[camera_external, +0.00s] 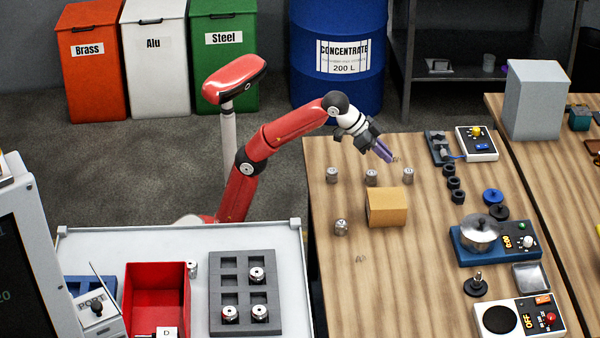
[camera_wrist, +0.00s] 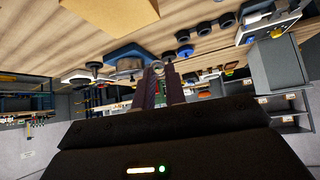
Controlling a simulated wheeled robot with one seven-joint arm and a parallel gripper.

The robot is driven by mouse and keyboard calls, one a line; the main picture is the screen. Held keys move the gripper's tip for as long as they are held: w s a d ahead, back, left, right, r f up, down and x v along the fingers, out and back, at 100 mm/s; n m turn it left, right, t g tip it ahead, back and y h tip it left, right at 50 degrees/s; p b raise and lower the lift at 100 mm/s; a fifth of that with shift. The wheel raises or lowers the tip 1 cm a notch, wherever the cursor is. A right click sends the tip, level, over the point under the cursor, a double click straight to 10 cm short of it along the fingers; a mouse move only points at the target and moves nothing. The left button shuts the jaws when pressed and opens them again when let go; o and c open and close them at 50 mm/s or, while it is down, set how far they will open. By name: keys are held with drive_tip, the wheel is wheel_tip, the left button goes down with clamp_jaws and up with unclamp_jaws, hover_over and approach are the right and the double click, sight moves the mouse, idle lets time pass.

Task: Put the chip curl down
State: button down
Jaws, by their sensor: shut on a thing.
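My gripper (camera_external: 386,155) reaches over the left part of the wooden bench, its dark purple fingers pointing down to the right. It is shut on a small grey chip curl (camera_external: 397,159) at the fingertips. The curl also shows as a small pale coil between the fingertips (camera_wrist: 160,76) in the wrist view, as the chip curl (camera_wrist: 157,66). It seems held above the bench, but the exact height is hard to tell. Another small grey curl (camera_external: 361,259) lies on the bench nearer the camera.
Several small metal parts (camera_external: 371,177) stand around a cardboard box (camera_external: 387,207) below my gripper. Dark rings (camera_external: 453,183), a blue hotplate with a pot (camera_external: 480,236) and a white device (camera_external: 477,143) stand to the right. Bare wood (camera_external: 400,290) lies at the front left of the bench.

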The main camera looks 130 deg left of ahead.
sight(393, 203)
drive_tip(key=shift+m+h, duration=0.4)
drive_tip(key=shift+m, duration=0.4)
drive_tip(key=w+d+f+b, duration=0.1)
drive_tip(key=w+d+f, duration=0.1)
drive_tip(key=w+d+f+b, duration=0.1)
drive_tip(key=w+d+f, duration=0.1)
drive_tip(key=d+f, duration=0.1)
drive_tip(key=shift+w+f+b, duration=0.15)
drive_tip(key=shift+f+b, duration=0.1)
drive_tip(key=shift+b, duration=0.05)
drive_tip(key=shift+f+t+b, duration=0.3)
drive_tip(key=shift+f+b, duration=0.6)
drive_tip(key=shift+f, duration=0.95)
drive_tip(key=shift+f, duration=0.25)
drive_tip(key=c, duration=1.5)
unclamp_jaws()
drive_tip(key=shift+r, duration=0.1)
drive_tip(key=shift+o, duration=0.2)
